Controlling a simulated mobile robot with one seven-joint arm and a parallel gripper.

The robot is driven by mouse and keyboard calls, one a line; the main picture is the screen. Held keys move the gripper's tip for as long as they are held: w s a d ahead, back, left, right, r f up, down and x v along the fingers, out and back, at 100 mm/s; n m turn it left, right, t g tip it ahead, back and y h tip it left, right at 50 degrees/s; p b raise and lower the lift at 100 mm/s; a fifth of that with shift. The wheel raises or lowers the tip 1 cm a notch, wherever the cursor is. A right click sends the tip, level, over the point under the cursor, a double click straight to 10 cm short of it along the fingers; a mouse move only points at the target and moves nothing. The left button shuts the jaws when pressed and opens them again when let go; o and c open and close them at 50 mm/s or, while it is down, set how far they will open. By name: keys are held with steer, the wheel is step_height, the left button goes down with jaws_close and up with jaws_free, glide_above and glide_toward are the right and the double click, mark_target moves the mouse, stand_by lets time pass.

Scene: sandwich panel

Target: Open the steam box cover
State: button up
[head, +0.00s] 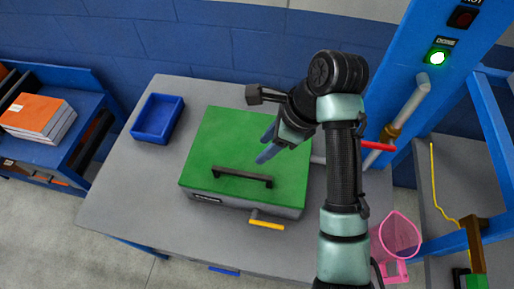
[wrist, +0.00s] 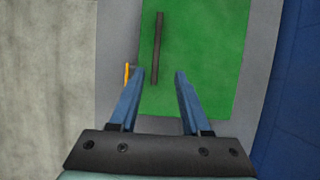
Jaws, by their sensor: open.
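The steam box has a flat green cover (head: 230,150) that lies closed on its grey body (head: 285,210). A black bar handle (head: 242,176) runs along the cover's front part. The cover (wrist: 205,60) and the handle (wrist: 157,48) also show in the wrist view. A yellow-handled lever (head: 267,222) sticks out at the box's front; its yellow part (wrist: 127,73) shows left of the handle in the wrist view. My gripper (head: 265,147) is open and empty above the right part of the cover. In the wrist view my gripper (wrist: 157,84) points toward the handle, with the handle's near end between its fingertips.
The box stands on a grey table (head: 130,185). A blue tray (head: 157,118) sits at the table's back left. A blue post (head: 405,90) with a lit green button, a valve with a red handle (head: 378,146) and a pink jug (head: 397,238) are on the right.

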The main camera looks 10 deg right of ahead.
mark_target(242, 173)
steer(key=x, duration=0.8)
steer(key=b+x, duration=0.1)
steer(key=x, duration=0.4)
steer(key=shift+s+d, duration=0.1)
steer(key=shift+s, duration=0.3)
jaws_close()
stand_by(0.7)
